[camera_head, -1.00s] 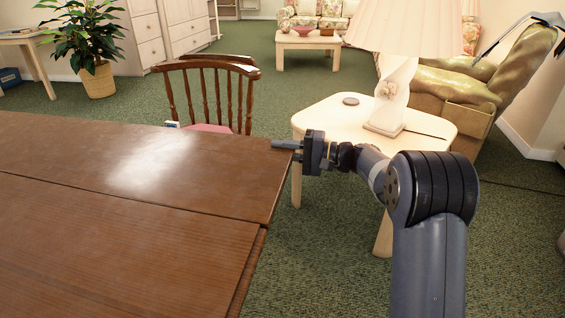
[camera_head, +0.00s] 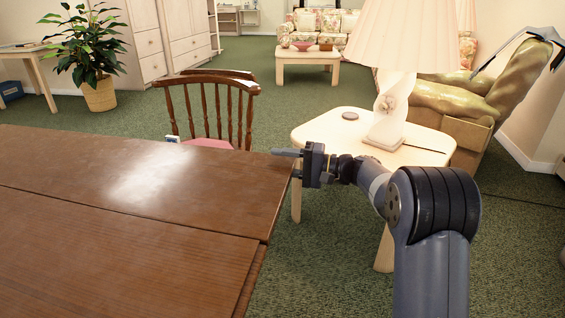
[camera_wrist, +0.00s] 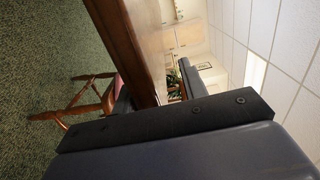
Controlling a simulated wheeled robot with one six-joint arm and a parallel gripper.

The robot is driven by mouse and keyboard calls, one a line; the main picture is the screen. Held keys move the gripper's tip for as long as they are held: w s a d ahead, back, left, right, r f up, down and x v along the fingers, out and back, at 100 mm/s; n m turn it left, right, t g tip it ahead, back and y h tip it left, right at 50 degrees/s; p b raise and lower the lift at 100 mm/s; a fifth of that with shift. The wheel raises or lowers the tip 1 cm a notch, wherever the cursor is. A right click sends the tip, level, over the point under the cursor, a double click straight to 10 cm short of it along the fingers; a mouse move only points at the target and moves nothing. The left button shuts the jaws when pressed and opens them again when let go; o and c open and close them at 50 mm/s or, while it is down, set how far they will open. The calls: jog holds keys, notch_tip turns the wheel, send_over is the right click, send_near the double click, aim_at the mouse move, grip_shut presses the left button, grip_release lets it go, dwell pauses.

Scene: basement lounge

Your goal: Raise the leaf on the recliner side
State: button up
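The dark brown wooden table (camera_head: 110,260) fills the left of the head view. Its far leaf (camera_head: 75,155), beyond the long seam, looks about level with the main top. My gripper (camera_head: 286,154) is at the leaf's far right corner, with one finger showing above the top. In the wrist view the board's edge (camera_wrist: 125,40) lies between my two spread fingers (camera_wrist: 155,92), one on its floor side and one on its ceiling side. A gap shows on the ceiling side. Contact with the underside is hard to tell.
A wooden chair (camera_head: 212,105) stands behind the leaf. A pale side table (camera_head: 325,128) with a lamp (camera_head: 393,100) stands close behind my arm. The green recliner (camera_head: 455,97) is beyond it. Green carpet is open at the lower right.

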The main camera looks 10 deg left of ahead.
jog(key=d+p, duration=0.3)
jog(key=d, duration=0.7)
jog(key=shift+s+d, duration=0.4)
jog(key=a+b, duration=0.1)
jog(key=a, duration=0.2)
jog(key=a+b, duration=0.1)
jog(key=a, duration=0.3)
jog(key=a+b, duration=0.1)
jog(key=a, duration=0.2)
jog(key=shift+w+a+f, duration=0.2)
jog(key=shift+w, duration=0.2)
jog(key=shift+a, duration=0.25)
jog(key=shift+f+m, duration=0.3)
jog(key=shift+f, duration=0.05)
